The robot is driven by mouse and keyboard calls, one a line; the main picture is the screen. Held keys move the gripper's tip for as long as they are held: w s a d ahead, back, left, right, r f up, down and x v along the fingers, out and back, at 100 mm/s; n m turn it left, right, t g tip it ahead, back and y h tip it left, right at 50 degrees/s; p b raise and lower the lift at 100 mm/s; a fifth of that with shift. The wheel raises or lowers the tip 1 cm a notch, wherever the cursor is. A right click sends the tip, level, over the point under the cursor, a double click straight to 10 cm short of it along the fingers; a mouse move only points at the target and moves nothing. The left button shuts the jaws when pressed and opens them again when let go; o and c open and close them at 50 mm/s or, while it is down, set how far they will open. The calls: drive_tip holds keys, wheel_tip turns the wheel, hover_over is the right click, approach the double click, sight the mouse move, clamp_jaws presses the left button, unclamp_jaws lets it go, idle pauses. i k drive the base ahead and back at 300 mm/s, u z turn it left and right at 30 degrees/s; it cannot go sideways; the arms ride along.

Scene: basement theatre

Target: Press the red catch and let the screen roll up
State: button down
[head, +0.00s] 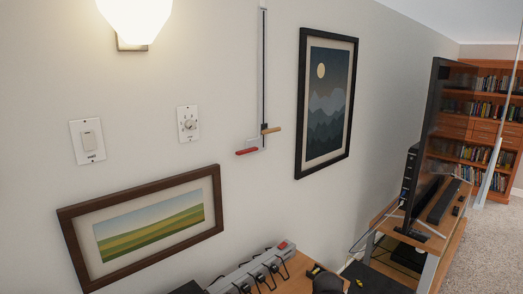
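A narrow vertical metal rail (263,70) is mounted on the wall in the upper middle of the head view. At its lower end a short red lever (247,151), which looks like the red catch, sticks out to the left. Just above it a wooden handle (271,130) sticks out to the right. Nothing touches the red lever or the handle. No roll-up screen can be made out in this view. My gripper is not in view.
A landscape picture (140,272) hangs lower left of the lever, a dark-framed night picture (351,105) to its right. A wall lamp (135,18), switch (88,141) and dial (188,124) are left. Below stand a power strip (250,270) and wooden desk (297,285); a television (437,120) is right.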

sight(245, 151)
drive_tip(key=z, duration=0.75)
drive_tip(key=k, duration=0.9)
drive_tip(key=u, duration=0.7)
drive_tip(key=i, duration=1.05)
drive_tip(key=z, duration=0.05)
